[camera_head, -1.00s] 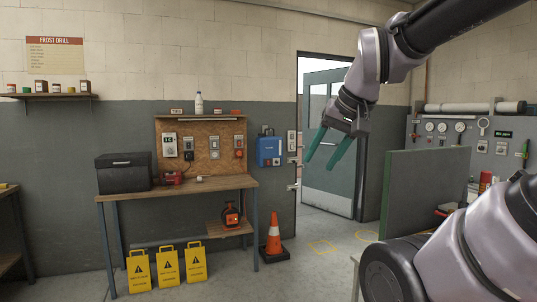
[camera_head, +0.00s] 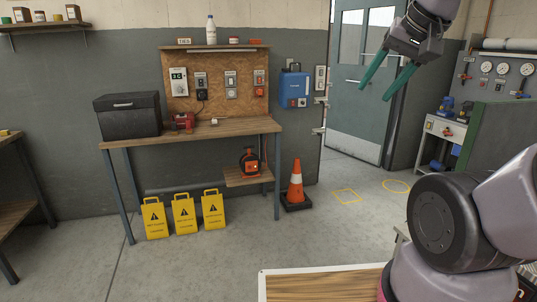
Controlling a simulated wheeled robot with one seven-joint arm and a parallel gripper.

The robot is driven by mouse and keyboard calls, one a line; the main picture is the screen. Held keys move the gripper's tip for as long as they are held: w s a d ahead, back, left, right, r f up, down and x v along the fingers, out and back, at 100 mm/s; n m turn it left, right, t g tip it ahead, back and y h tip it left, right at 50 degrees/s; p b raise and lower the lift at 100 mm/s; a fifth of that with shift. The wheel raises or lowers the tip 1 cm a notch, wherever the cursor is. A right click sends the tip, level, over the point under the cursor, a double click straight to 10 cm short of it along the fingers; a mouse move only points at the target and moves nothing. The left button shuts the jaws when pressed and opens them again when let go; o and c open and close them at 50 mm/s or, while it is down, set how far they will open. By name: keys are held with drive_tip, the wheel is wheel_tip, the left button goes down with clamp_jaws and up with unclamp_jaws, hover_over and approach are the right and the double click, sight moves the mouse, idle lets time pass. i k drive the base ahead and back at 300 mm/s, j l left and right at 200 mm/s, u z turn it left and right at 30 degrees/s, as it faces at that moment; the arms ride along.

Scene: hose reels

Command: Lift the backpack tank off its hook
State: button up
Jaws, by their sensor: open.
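A blue tank-like pack (camera_head: 294,88), which looks like the backpack tank, hangs on the grey wall to the right of the wooden switch board. A dark piece shows at its top; the hook itself is too small to make out. My gripper (camera_head: 376,93) is at the upper right of the view, with its two green fingers apart and pointing down-left. It is empty. In the picture it lies to the right of the blue pack, with a clear gap between them.
A workbench (camera_head: 200,134) with a black box (camera_head: 128,115) stands left of the pack. An orange cone (camera_head: 296,186) stands on the floor below the pack. Several yellow signs (camera_head: 184,213) stand under the bench. A doorway with a grey door (camera_head: 362,100) is right of the pack.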

sight(293, 86)
drive_tip(key=i, duration=2.15)
drive_tip(key=i+l+u, duration=0.15)
drive_tip(key=i, duration=0.4)
drive_tip(key=i+l+u, duration=0.15)
drive_tip(key=i, duration=0.35)
drive_tip(key=i+l+u, duration=0.1)
drive_tip(key=i, duration=0.4)
drive_tip(key=i+l+u, duration=0.15)
drive_tip(key=i+l, duration=0.15)
drive_tip(key=i, duration=0.25)
